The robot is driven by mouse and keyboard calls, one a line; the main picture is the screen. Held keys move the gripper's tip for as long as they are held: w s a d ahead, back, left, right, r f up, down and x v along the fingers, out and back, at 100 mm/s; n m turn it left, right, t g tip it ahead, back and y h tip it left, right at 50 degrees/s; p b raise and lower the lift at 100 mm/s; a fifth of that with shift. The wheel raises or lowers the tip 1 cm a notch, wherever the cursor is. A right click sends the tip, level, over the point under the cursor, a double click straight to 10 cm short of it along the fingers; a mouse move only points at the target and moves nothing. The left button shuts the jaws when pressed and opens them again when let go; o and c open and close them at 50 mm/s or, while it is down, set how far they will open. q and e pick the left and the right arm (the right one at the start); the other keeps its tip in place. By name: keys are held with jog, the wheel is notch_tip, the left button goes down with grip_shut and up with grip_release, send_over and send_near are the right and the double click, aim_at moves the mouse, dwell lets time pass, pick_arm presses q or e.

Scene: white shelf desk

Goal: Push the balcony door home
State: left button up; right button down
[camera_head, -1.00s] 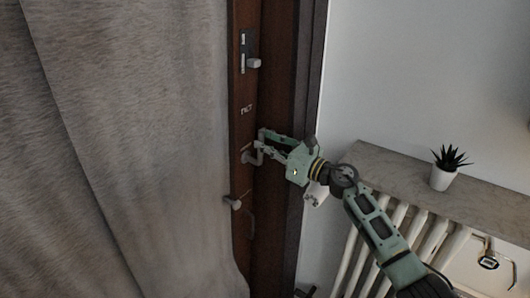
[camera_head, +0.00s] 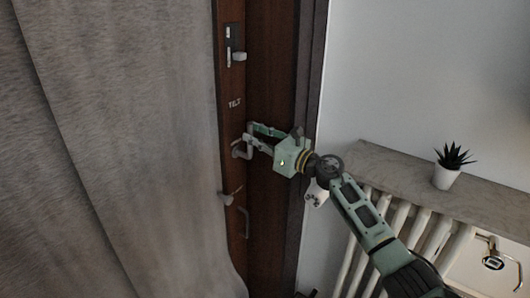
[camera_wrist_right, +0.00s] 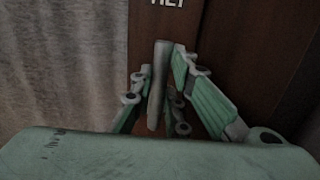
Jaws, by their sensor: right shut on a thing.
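The balcony door shows as a dark brown edge strip (camera_head: 234,100) with a "TILT" label, left of the brown frame (camera_head: 312,110). A grey handle (camera_head: 238,151) sits on this strip below the label; it stands upright in the right wrist view (camera_wrist_right: 158,80). My right gripper (camera_head: 246,143) is shut on the handle, its green fingers on either side of it in the wrist view (camera_wrist_right: 160,95). The fingers and curtain partly hide the handle and door. My left gripper is not in view.
A grey curtain (camera_head: 110,150) covers the left side. A lock fitting (camera_head: 234,45) is above the handle; another knob (camera_head: 229,194) and a small pull (camera_head: 244,222) are below. A stone ledge (camera_head: 400,178) with a potted plant (camera_head: 445,175) stands above a white radiator (camera_head: 405,222) at right.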

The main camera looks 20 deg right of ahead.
aim_at(241, 132)
jog(key=shift+f+b+x, duration=0.15)
jog(key=shift+b+x, duration=0.65)
jog(key=shift+x, duration=0.4)
jog(key=shift+f+b+x, duration=0.15)
jog(key=shift+b+x, duration=0.65)
jog(key=shift+x, duration=0.45)
jog(key=c, duration=1.7)
grip_release()
jog(key=shift+w+a, duration=0.2)
jog(key=shift+c, duration=0.2)
jog(key=o, duration=0.4)
jog(key=shift+r, duration=0.1)
jog(key=shift+s+d, duration=0.1)
jog(key=shift+s, duration=0.05)
jog(key=shift+d, duration=0.1)
